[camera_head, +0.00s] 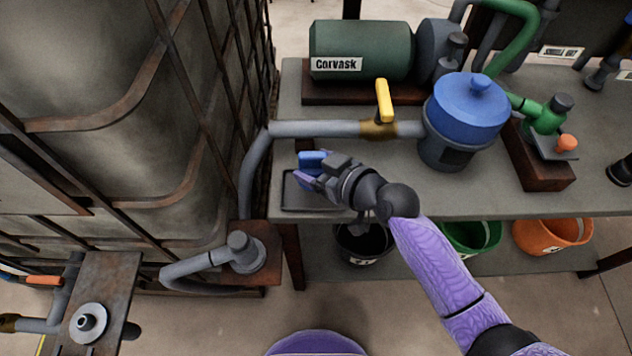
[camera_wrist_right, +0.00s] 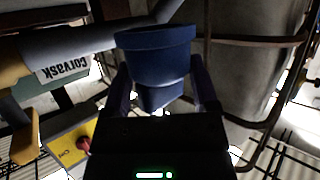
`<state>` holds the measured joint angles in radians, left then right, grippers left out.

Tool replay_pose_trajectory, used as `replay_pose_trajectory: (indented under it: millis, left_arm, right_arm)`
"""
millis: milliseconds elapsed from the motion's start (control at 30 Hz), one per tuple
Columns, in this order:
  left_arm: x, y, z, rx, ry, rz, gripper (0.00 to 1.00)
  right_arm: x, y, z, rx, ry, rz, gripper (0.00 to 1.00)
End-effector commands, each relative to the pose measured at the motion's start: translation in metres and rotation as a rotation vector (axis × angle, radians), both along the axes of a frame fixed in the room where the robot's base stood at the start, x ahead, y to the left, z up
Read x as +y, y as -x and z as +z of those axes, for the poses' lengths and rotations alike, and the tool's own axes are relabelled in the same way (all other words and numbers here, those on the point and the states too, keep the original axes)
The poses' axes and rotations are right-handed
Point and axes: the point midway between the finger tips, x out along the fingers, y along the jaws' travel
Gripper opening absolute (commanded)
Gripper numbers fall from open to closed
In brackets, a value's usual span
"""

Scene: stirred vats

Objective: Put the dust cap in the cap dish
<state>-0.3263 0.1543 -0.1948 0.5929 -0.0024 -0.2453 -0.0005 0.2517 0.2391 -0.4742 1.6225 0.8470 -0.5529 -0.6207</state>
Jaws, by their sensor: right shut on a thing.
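The blue dust cap (camera_head: 312,158) is held in my right gripper (camera_head: 309,176) near the left end of the bench. In the right wrist view the cap (camera_wrist_right: 155,58) sits between the two fingers, its wide rim pointing away from the palm. A shallow dark tray with a raised rim, which looks like the cap dish (camera_head: 291,204), lies on the bench beneath the gripper. The gripper and wrist hide much of it. The cap appears above the tray's far side; its exact height is unclear. My left gripper is out of view.
A grey pipe (camera_head: 315,129) with a yellow-handled valve (camera_head: 384,101) runs just behind the cap to a blue-lidded vessel (camera_head: 467,108). A green Corvask motor (camera_head: 359,50) stands farther back. A caged tank (camera_head: 105,100) is left. Black, green and orange buckets stand below.

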Motion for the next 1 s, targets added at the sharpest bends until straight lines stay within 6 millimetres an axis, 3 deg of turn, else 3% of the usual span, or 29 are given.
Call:
replay_pose_trajectory:
  millis: [267,600,633,700,1000]
  left_arm:
    - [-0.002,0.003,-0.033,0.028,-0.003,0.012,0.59]
    - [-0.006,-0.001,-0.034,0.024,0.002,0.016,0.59]
    - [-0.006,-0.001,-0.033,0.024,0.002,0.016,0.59]
    - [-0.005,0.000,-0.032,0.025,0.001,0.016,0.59]
    - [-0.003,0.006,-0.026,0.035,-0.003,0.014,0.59]
  right_arm:
    - [0.000,0.000,-0.051,0.005,-0.001,-0.001,0.19]
    - [0.000,0.000,-0.051,0.000,0.000,0.001,0.19]
    - [0.000,0.000,-0.049,-0.001,-0.001,0.000,0.82]
    - [-0.001,0.000,-0.049,-0.001,-0.001,0.000,0.97]
    - [0.000,0.000,-0.043,-0.001,-0.001,0.000,1.00]
